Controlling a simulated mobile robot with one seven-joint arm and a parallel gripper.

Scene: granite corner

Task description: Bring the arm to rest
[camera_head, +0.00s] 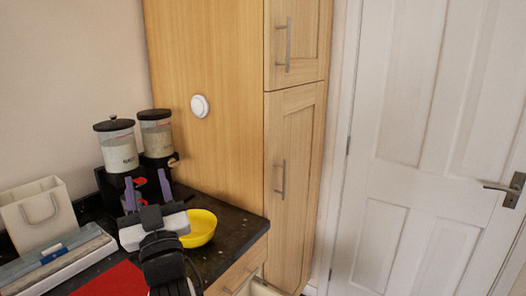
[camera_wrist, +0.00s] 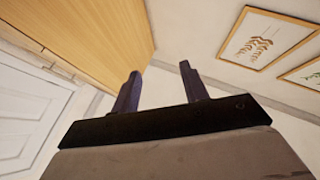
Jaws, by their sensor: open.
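My gripper (camera_head: 148,190) is raised above the dark countertop (camera_head: 236,224) in the head view. Its two purple fingers point up and stand apart with nothing between them. In the wrist view the gripper (camera_wrist: 160,90) also shows open and empty, against a pale wall and the wooden cabinet (camera_wrist: 95,30). In the head view a yellow bowl (camera_head: 203,228) is on the counter just right of the gripper, partly hidden by it.
Two dispensers (camera_head: 119,150) stand behind the gripper. A white bag (camera_head: 38,212), a long box (camera_head: 60,262) and a red mat (camera_head: 108,281) are at the left. A tall wooden cabinet (camera_head: 215,60) rises behind the counter. A white door (camera_head: 420,130) is at the right.

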